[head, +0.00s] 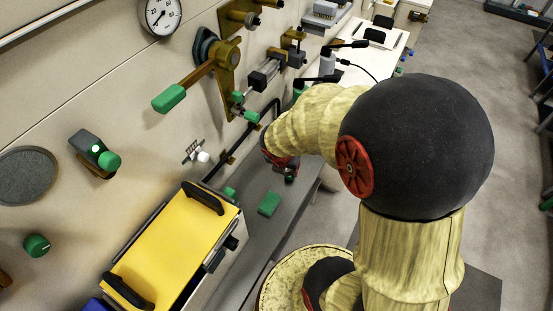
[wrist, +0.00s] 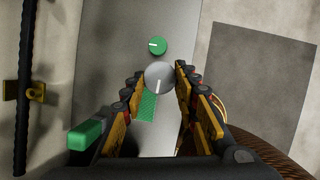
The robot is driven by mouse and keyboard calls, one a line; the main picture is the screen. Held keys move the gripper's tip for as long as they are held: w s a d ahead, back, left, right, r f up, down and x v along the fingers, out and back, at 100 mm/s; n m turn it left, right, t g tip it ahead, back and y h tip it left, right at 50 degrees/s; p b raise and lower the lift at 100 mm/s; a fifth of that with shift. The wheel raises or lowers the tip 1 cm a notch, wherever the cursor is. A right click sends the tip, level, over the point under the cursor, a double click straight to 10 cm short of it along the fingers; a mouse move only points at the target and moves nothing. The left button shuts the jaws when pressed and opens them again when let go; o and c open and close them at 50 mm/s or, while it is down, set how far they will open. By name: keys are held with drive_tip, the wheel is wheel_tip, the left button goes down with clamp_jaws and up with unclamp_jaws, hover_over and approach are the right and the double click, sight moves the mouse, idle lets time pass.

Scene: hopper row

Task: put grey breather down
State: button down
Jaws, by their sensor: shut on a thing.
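The grey breather (wrist: 159,77) is a round grey cap with a white line on its top, seen between my fingertips in the wrist view. My gripper (wrist: 160,79) is shut on it, over a grey ledge (wrist: 110,40). A green round cap with a white mark (wrist: 157,46) is just beyond it. A green textured patch (wrist: 147,107) shows below, between the fingers. In the head view my gripper (head: 284,168) is small and partly hidden by my arm, and I cannot make out the breather there. The gap between breather and ledge is hard to judge.
A green block (head: 269,204) lies on the ledge near a yellow-lidded box (head: 168,250) with black handles. A dark pipe (wrist: 23,90) runs along the wall. A green-gripped lever (head: 170,97) juts from the wall. A green-ended part (wrist: 86,134) is close left of my gripper.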

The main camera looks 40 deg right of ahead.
drive_tip(key=shift+w+d+f, duration=0.1)
drive_tip(key=shift+f, duration=0.2)
drive_tip(key=w+d+f, duration=0.1)
drive_tip(key=w+d, duration=0.1)
drive_tip(key=w+d+f+b, duration=0.1)
drive_tip(key=w, duration=0.1)
drive_tip(key=w+d+f+b, duration=0.1)
drive_tip(key=w+d+f, duration=0.1)
drive_tip(key=shift+d, duration=0.3)
drive_tip(key=w+d+f+b, duration=0.1)
drive_tip(key=w+d+f, duration=0.1)
drive_tip(key=f, duration=0.1)
drive_tip(key=w+d+f+b, duration=0.1)
drive_tip(key=f, duration=0.1)
drive_tip(key=shift+w+d+b, duration=0.1)
drive_tip(key=shift+w+b, duration=0.2)
drive_tip(key=shift+w, duration=0.05)
drive_tip(key=shift+w+d+f, duration=0.15)
drive_tip(key=shift+f, duration=0.2)
drive_tip(key=shift+w+f+b, duration=0.1)
drive_tip(key=shift+f+b, duration=0.95)
drive_tip(key=shift+f, duration=0.5)
drive_tip(key=shift+f, duration=0.1)
drive_tip(key=c, duration=1.4)
unclamp_jaws()
